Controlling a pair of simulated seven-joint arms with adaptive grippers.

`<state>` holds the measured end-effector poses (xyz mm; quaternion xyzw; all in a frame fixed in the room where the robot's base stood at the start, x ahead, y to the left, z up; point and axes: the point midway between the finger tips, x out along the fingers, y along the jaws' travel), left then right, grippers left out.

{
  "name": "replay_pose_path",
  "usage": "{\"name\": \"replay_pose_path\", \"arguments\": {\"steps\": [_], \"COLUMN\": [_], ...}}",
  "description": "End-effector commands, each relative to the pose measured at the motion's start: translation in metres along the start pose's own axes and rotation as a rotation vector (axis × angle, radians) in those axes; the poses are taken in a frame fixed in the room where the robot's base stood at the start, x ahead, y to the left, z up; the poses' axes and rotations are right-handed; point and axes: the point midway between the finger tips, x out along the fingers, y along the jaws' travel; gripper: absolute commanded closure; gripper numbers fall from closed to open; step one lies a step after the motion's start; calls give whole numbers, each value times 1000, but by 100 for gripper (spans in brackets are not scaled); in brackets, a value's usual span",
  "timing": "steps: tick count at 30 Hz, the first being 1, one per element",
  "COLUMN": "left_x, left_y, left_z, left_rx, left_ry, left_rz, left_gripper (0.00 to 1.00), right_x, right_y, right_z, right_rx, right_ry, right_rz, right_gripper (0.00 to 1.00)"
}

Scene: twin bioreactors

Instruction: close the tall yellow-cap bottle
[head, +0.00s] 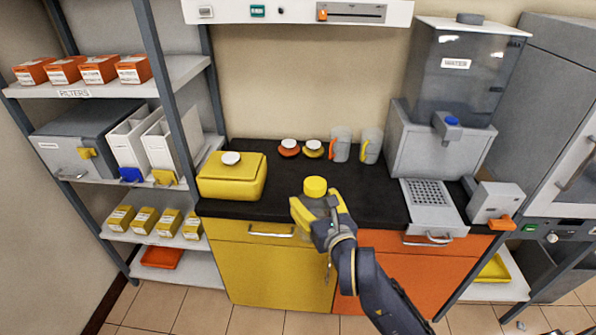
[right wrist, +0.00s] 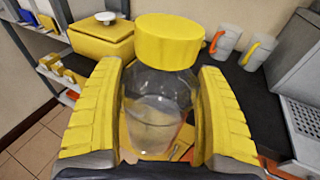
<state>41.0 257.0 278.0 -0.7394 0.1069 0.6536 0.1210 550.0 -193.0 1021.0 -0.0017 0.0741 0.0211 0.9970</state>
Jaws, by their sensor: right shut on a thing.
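The yellow-cap bottle (right wrist: 157,115) is clear and holds some pale liquid low inside. Its wide yellow cap (right wrist: 170,42) sits on top of the neck; I cannot tell how tight it is. In the head view the cap (head: 315,186) shows just above my right gripper (head: 318,205), which hides most of the bottle. My right gripper's yellow fingers are shut on the bottle's body, one on each side, below the cap. The bottle is held in front of the dark counter's front edge, roughly upright. My left gripper is not in view.
The dark counter (head: 290,195) carries a yellow box (head: 232,182) with a white knob, two small round lidded items, and two mugs (head: 341,145). A water dispenser (head: 455,80) with a drip tray stands right. Shelves (head: 85,92) are left. The mid-counter is clear.

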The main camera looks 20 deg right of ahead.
Motion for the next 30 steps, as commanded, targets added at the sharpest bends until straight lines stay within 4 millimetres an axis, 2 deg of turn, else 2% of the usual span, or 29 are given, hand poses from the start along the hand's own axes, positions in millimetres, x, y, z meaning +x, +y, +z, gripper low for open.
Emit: {"name": "replay_pose_path", "arguments": {"steps": [5,15,30], "left_x": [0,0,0], "left_y": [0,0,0], "left_z": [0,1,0], "left_rx": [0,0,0], "left_ry": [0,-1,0], "left_rz": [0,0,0], "left_gripper": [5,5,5], "right_x": [1,3,4], "right_y": [24,94,133], "right_z": [-6,-27,-37], "right_rx": [-24,-74,-95], "right_ry": [-3,-4,-6], "right_rz": [118,441,613], "right_gripper": [75,75,75]}}
